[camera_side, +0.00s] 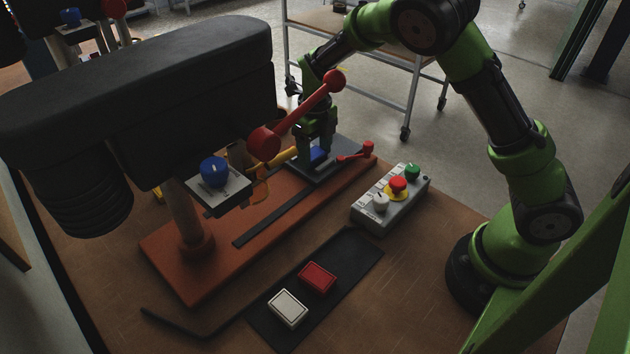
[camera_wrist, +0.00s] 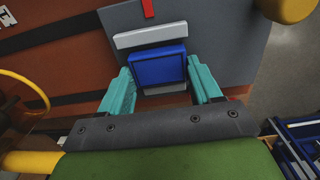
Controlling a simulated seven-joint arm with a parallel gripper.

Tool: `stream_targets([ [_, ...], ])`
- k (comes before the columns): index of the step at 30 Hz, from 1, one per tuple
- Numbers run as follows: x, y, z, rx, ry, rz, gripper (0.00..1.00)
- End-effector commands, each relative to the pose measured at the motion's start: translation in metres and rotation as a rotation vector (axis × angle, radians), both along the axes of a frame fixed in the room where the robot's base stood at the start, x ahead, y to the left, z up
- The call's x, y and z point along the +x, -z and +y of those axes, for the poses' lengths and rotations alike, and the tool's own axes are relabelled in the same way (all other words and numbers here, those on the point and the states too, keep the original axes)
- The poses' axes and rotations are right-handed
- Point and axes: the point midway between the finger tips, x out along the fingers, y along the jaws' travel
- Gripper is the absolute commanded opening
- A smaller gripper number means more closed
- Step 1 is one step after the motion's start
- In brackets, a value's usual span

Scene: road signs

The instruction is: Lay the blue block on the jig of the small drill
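The blue block (camera_wrist: 158,68) is between my gripper's teal fingers in the wrist view, right over the jig of the drill and level with it. My gripper (camera_wrist: 160,80) appears shut on the block, with a finger against its left and right sides. In the side view my gripper (camera_side: 317,150) reaches down to the jig (camera_side: 330,168), and the blue block (camera_side: 318,154) shows partly between the fingers. Pale bars of the jig (camera_wrist: 150,35) show above and below the block in the wrist view. Whether the block's underside touches the jig is hidden.
The drill head (camera_side: 150,80) and its red-knobbed lever (camera_side: 300,115) stand close left of my gripper. A red clamp handle (camera_side: 358,152) is right of the jig. A button box (camera_side: 390,197) and a dark mat (camera_side: 350,260) with red (camera_side: 317,277) and white (camera_side: 288,308) blocks lie nearer the camera.

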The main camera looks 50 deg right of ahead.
Motion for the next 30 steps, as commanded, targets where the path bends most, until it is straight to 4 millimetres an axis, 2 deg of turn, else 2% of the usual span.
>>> stream_targets([
  [1, 0.000, 0.000, 0.000, 0.000, 0.000, 0.001, 0.71],
  [5, 0.000, 0.000, 0.000, 0.000, 0.000, 0.001, 0.89],
  [13, 0.000, -0.001, 0.000, 0.000, 0.000, 0.000, 0.89],
  [16, 0.000, -0.007, 0.000, -0.001, -0.002, -0.002, 0.89],
  [20, 0.001, -0.028, 0.000, 0.000, -0.002, -0.003, 0.89],
  [30, 0.000, -0.099, 0.000, 0.000, -0.001, -0.004, 0.89],
])
